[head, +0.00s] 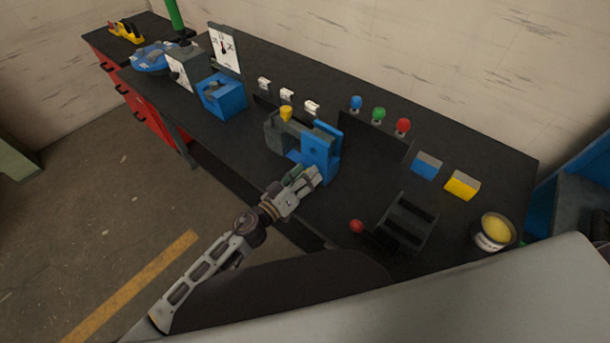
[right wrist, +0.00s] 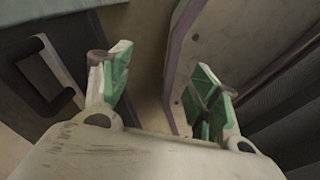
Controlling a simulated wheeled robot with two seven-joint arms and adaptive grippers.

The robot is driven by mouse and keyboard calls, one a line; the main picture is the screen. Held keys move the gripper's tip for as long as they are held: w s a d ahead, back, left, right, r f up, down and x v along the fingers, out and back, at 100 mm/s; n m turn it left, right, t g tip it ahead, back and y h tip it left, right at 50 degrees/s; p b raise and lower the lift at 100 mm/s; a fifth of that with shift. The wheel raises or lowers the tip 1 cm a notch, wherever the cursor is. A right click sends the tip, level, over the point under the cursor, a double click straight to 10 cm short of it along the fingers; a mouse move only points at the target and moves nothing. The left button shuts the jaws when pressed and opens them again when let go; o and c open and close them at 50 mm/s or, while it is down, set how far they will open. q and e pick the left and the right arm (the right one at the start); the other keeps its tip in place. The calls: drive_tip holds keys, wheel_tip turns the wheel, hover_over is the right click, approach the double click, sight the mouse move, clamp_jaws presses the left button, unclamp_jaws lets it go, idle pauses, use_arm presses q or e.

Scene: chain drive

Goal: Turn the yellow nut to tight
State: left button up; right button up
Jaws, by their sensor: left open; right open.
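The yellow nut (head: 286,113) sits on top of a dark grey block of the bench fixture, beside the upright blue block (head: 320,150). My left gripper (head: 312,174) is at the near side of the blue block, below and to the right of the nut. It is open, with nothing seen between its fingers; whether it touches the blue block I cannot tell. My right gripper (right wrist: 162,85) shows in the right wrist view, its green-padded fingers spread apart and empty. It is away from the nut, which is not in that view.
A blue vise-like block (head: 222,95) and a dial board (head: 225,47) stand to the left. Blue, green and red knobs (head: 378,115) stand behind right. A dark slotted rack (head: 409,222), red ball (head: 356,226) and yellow-filled tub (head: 494,231) are at front right.

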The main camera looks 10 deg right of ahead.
use_arm(q)
drive_tip(key=c, duration=1)
use_arm(e)
drive_tip(key=shift+s, duration=0.55)
